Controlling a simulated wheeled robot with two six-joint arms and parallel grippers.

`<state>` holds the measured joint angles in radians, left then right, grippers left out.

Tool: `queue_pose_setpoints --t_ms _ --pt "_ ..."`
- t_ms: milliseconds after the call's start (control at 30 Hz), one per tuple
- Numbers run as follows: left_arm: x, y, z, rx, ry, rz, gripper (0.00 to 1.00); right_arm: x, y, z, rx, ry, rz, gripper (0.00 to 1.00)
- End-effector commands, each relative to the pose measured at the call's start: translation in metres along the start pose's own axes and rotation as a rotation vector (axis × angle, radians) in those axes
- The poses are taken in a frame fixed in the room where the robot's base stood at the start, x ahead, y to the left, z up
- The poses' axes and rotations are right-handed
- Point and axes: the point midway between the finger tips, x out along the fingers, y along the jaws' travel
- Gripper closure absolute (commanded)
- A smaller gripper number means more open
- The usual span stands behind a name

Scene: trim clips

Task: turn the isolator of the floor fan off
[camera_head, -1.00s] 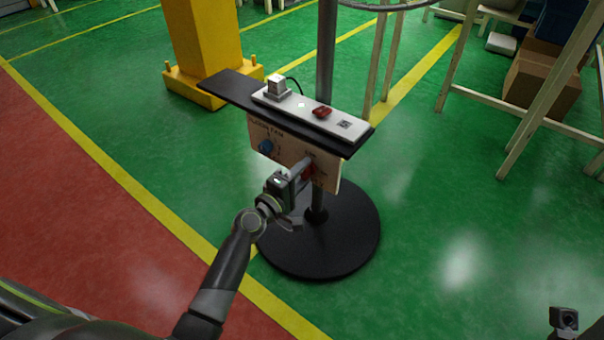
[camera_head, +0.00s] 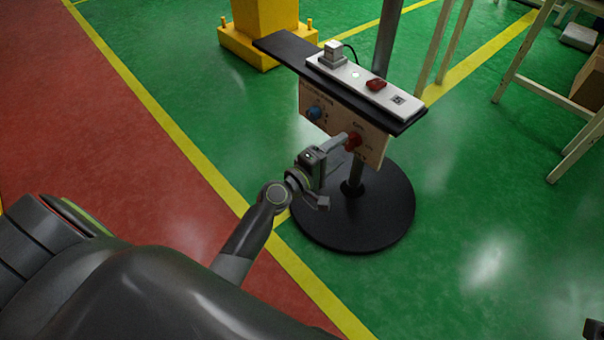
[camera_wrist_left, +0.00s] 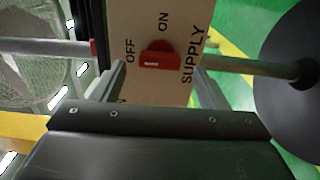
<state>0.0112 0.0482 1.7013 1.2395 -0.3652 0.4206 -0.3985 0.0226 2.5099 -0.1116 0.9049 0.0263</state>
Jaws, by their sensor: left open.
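The floor fan's stand (camera_head: 383,45) carries a pale control panel (camera_head: 340,120) under a dark shelf. The panel has a blue knob (camera_head: 314,113) on its left and the red isolator knob (camera_head: 353,140) on its right. In the left wrist view the red knob (camera_wrist_left: 160,57) sits beside the labels OFF, ON and SUPPLY; I cannot tell which label it points to. My left gripper (camera_head: 340,148) is open in front of the panel. Its fingers show on either side of the red knob; contact cannot be told. Only a dark sliver of my right arm shows at the bottom right corner.
A white strip (camera_head: 365,85) with a plug and a red switch lies on the shelf. The round black base (camera_head: 370,215) stands on the green floor. A yellow pillar (camera_head: 265,25) is behind, and pale table legs (camera_head: 545,90) are at right. Floor at front right is clear.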

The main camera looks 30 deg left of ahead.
Motion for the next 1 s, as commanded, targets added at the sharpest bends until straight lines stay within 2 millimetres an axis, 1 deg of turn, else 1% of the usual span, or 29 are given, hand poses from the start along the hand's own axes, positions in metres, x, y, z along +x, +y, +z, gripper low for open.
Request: queue_pose_setpoints --t_ms 33,100,300,500,600,700,833,1000 --pt "-0.013 -0.001 -0.001 0.000 0.001 -0.003 0.33 0.001 0.000 0.000 -0.001 -0.002 -0.003 0.45" --pt "-0.029 -0.001 0.000 0.002 0.000 -0.004 0.33 0.001 0.000 0.000 -0.001 -0.003 -0.007 0.45" --pt "-0.073 -0.003 -0.001 0.002 0.000 -0.005 0.33 -0.002 -0.001 0.000 0.002 -0.004 -0.014 0.45" --pt "-0.111 -0.002 0.000 0.001 -0.001 -0.004 0.33 -0.006 -0.001 0.000 0.010 0.000 -0.007 0.45" --pt "-0.124 -0.002 -0.001 0.001 0.000 -0.003 0.33 -0.009 0.000 0.000 0.013 0.004 -0.001 0.45" --pt "-0.133 -0.002 -0.001 0.001 0.000 -0.002 0.33 -0.009 0.000 -0.001 0.014 0.009 0.008 0.45" --pt "-0.138 -0.001 0.000 0.000 0.000 -0.001 0.33 -0.009 0.001 -0.001 0.014 0.015 0.019 0.45" --pt "-0.138 0.000 0.000 0.000 0.000 -0.001 0.33 -0.009 0.001 -0.001 0.014 0.016 0.022 0.45"
